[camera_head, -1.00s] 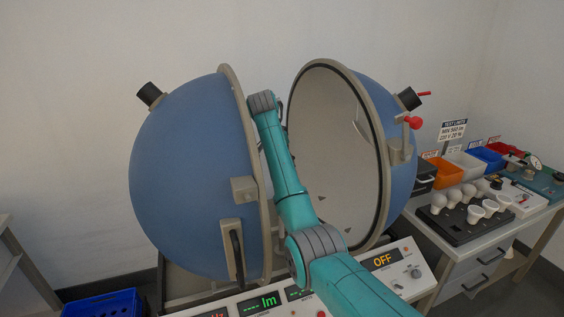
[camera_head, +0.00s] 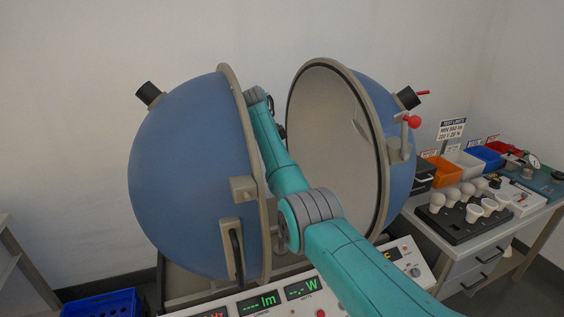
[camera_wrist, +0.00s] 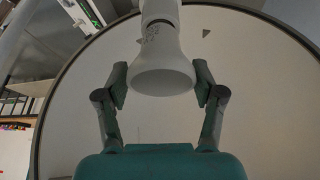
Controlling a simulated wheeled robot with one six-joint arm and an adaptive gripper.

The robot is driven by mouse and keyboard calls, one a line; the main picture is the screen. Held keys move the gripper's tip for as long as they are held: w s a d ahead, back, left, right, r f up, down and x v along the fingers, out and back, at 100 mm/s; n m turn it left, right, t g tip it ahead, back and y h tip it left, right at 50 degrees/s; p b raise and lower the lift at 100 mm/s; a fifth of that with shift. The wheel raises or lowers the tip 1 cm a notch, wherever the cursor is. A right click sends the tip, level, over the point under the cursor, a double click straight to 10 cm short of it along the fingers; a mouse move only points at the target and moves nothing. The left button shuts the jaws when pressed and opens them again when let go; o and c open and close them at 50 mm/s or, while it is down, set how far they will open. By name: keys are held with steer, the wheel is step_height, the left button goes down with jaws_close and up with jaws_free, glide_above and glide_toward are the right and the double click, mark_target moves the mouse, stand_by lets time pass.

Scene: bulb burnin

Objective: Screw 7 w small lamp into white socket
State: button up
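In the wrist view a white lamp (camera_wrist: 163,68) with a wide flared face hangs between my fingertips, its face towards me. Its narrow neck runs up to a pale cylindrical part (camera_wrist: 160,10) at the top edge, which looks like the socket; the joint is not clear. My gripper (camera_wrist: 162,80) has a finger on each side of the lamp's wide end. The fingers look spread, with a narrow gap at the left and hardly any at the right. In the head view the gripper and lamp are hidden behind my arm and the left half of the sphere.
The blue sphere stands open, left half (camera_head: 190,180) and right half (camera_head: 400,130) on either side of my arm. A control panel (camera_head: 262,302) lies in front. At right, a black rack (camera_head: 450,226) holds several lamps beside coloured bins (camera_head: 447,170). A blue crate (camera_head: 100,303) sits low left.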

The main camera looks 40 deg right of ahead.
steer(key=shift+w+r, duration=0.1)
steer(key=n+t, duration=0.2)
steer(key=n, duration=0.4)
steer(key=shift+w, duration=0.15)
steer(key=n+t, duration=0.1)
steer(key=n, duration=0.1)
steer(key=n+t, duration=0.1)
steer(key=n, duration=0.2)
steer(key=shift+w+a+n+t, duration=0.1)
steer(key=shift+n+t, duration=0.2)
steer(key=n+y, duration=0.1)
steer(key=n, duration=0.2)
steer(key=n+t+y, duration=0.1)
steer(key=n, duration=0.2)
steer(key=shift+w+a+t, duration=0.1)
steer(key=shift+w+t, duration=0.1)
steer(key=shift+t, duration=0.1)
steer(key=n+y, duration=0.1)
steer(key=n, duration=0.1)
steer(key=n+y, duration=0.1)
steer(key=n, duration=0.2)
steer(key=shift+w+a, duration=0.15)
